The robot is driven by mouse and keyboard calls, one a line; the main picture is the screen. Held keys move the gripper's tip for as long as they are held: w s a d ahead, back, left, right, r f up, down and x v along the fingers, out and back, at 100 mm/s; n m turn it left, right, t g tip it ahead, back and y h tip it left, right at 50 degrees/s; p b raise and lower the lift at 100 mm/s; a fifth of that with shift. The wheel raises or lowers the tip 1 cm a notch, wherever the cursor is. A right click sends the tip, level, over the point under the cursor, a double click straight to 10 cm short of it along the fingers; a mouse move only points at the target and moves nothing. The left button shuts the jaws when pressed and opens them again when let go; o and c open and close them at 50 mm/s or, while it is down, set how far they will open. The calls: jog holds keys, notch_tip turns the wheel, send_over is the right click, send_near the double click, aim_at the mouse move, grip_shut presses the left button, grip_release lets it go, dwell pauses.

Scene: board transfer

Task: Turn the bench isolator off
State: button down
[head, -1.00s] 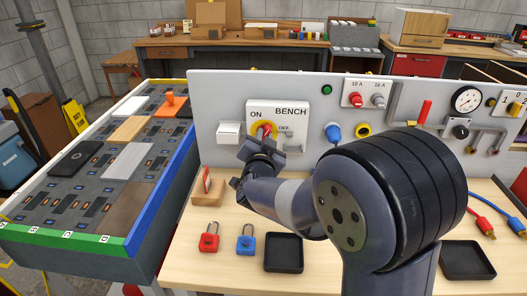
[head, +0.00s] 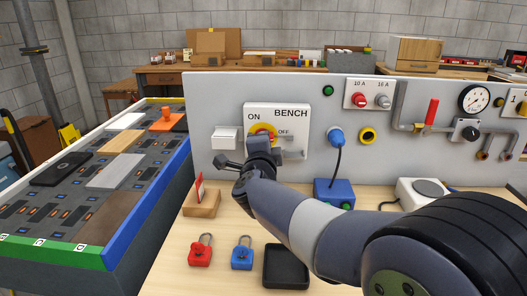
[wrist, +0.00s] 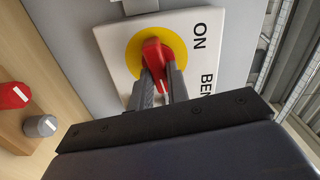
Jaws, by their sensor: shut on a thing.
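The bench isolator (head: 291,120) is a white plate on the grey panel, with a yellow disc and a red handle (head: 262,131). ON is printed at its left, OFF at its right. My gripper (head: 262,148) is in front of it and covers part of the handle and disc. In the wrist view the two fingers (wrist: 160,84) are closed on both sides of the red handle (wrist: 154,52), over the yellow disc (wrist: 132,50). ON shows there beside the disc; OFF is hidden. I cannot tell clearly which mark the handle points to.
A red padlock (head: 200,255), a blue padlock (head: 242,256) and a black tray (head: 286,268) are on the bench. A wooden holder (head: 203,203) with a red card stands below the isolator. A blue plug (head: 336,138) with a cable is to the right.

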jog(key=shift+f+m+b, duration=0.15)
jog(key=shift+m+b, duration=0.35)
jog(key=shift+m, duration=0.3)
jog(key=c, duration=1.4)
grip_release()
jog(key=shift+o, duration=0.2)
jog(key=s, duration=1)
jog(key=shift+s+a+p, duration=0.15)
jog(key=shift+s+p, duration=0.2)
jog(key=shift+s, duration=0.05)
jog(key=shift+w, duration=0.1)
